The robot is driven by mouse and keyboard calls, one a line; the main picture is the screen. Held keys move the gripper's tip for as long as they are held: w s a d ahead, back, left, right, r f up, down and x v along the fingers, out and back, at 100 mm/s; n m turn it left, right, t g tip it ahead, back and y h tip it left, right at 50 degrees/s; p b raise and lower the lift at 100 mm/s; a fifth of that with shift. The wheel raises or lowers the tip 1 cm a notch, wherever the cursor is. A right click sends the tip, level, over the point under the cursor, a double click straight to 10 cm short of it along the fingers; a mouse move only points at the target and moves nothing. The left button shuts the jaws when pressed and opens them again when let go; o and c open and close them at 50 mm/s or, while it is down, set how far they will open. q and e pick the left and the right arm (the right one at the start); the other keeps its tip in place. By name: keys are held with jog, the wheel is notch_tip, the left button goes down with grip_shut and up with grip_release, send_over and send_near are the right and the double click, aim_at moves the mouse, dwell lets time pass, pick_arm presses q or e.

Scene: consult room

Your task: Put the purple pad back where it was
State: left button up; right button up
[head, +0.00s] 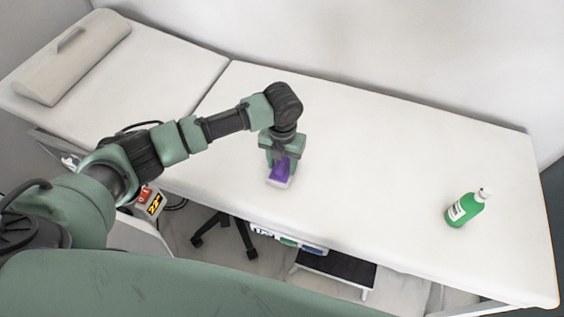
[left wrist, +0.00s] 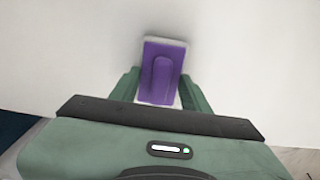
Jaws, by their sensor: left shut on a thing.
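The purple pad (head: 281,171) has a purple top and a white base. My left gripper (head: 281,158) is shut on it, at the front middle of the white exam table (head: 380,140). In the left wrist view the pad (left wrist: 162,68) sits between the two green fingers of the left gripper (left wrist: 160,92), with its far end sticking out beyond them. The pad is at or just above the table top; I cannot tell whether it touches. My right gripper is not in view.
A green bottle (head: 465,208) with a white cap stands on the table at the right. A beige pillow (head: 75,58) lies on the raised end at the far left. A black step stool (head: 336,271) is under the table. The table's middle is clear.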

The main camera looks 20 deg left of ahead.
aim_at(282, 163)
pick_arm(q)
jog(key=o, duration=1.2)
jog(key=shift+f, duration=0.1)
notch_tip(282, 163, up, 12)
